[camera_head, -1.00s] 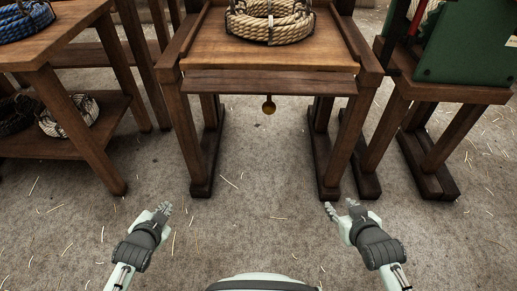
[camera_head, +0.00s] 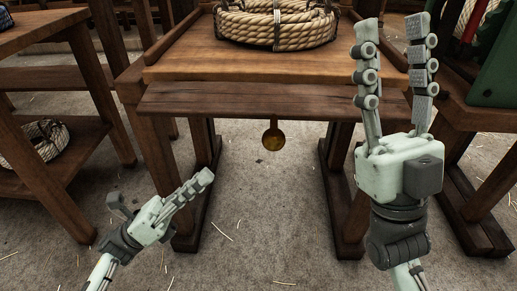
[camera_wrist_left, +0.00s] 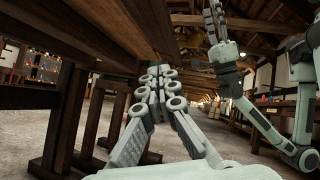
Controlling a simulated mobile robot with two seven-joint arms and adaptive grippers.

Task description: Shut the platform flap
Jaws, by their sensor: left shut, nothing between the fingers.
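The platform flap (camera_head: 262,98) is a brown wooden board along the front of the middle wooden stand, below its top. A round brass pull (camera_head: 273,138) hangs from its lower edge. My left gripper (camera_head: 208,176) is shut and empty, low and in front of the stand, apart from the flap. In the left wrist view its fingertips (camera_wrist_left: 160,74) meet under dark wood. My right gripper (camera_head: 395,28) is raised with its two fingers apart and pointing up. It covers the right end of the flap in the head view; I cannot tell whether it touches it.
A large coil of rope (camera_head: 277,25) lies on the platform top (camera_head: 185,53). A wooden shelf table (camera_head: 38,35) stands at the left with a rope coil (camera_head: 38,143) on its lower shelf. A green case (camera_head: 499,70) is at the right. The floor between the stand's legs is clear.

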